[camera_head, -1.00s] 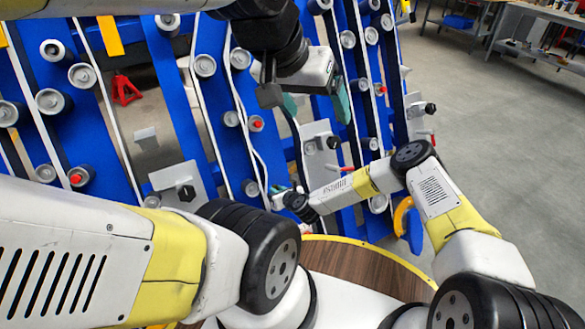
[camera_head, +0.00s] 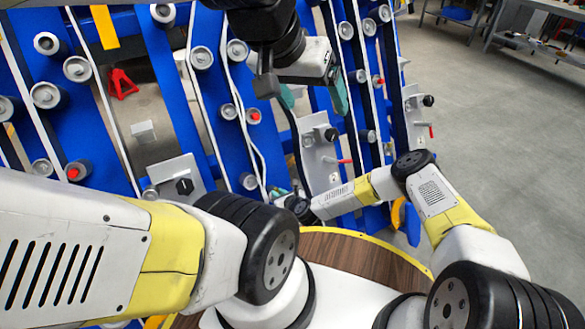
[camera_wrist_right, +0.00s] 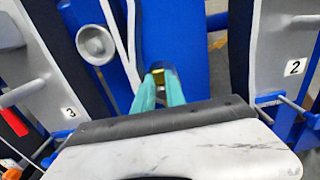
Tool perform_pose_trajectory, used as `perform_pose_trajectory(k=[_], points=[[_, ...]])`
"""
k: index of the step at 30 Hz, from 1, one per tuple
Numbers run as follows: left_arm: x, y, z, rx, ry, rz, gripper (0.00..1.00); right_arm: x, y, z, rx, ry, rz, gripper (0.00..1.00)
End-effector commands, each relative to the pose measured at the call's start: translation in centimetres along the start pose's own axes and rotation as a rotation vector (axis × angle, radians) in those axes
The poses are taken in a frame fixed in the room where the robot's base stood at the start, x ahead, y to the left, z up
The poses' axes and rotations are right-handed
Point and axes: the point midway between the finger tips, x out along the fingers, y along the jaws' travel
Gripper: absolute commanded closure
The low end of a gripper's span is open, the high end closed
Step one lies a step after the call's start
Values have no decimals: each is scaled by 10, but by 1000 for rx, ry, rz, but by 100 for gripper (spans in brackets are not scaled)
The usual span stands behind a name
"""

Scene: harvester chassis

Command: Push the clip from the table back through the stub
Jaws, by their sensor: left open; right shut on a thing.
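My right gripper (camera_wrist_right: 160,95) has its teal fingers close together, shut on a small yellow-gold piece (camera_wrist_right: 158,76) at their tips, seemingly the clip and mostly hidden. The tips are in front of a blue bar. In the head view the right gripper (camera_head: 279,192) is small and partly hidden low among the blue bars. My left gripper (camera_head: 314,98) is open, its teal fingers apart and empty, higher up near the blue frame. Grey plates with rods flank the right gripper in the wrist view, marked 3 (camera_wrist_right: 70,112) and 2 (camera_wrist_right: 293,67). I cannot tell which part is the stub.
The blue chassis (camera_head: 170,95) carries many grey rollers and white hoses. Grey plates with black knobs (camera_head: 331,134) and red handles (camera_head: 340,161) stand beyond my arms. A round brown table (camera_head: 350,255) with a yellow rim lies below.

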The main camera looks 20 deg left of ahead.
Motion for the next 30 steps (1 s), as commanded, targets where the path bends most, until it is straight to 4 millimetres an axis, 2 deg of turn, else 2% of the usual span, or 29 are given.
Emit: perform_pose_trajectory(k=[11, 12, 15, 25, 30], points=[[0, 0, 0, 0, 0, 0, 18, 0, 0, -5, 1, 2, 0, 100], [0, 0, 0, 0, 0, 0, 18, 0, 0, -5, 1, 3, 0, 79], [0, 0, 0, 0, 0, 0, 18, 0, 0, -5, 0, 2, 0, 59], [0, 0, 0, 0, 0, 0, 18, -2, 0, -4, 1, 1, 0, 59], [0, 0, 0, 0, 0, 0, 18, -19, 0, -4, 3, 1, 0, 59]])
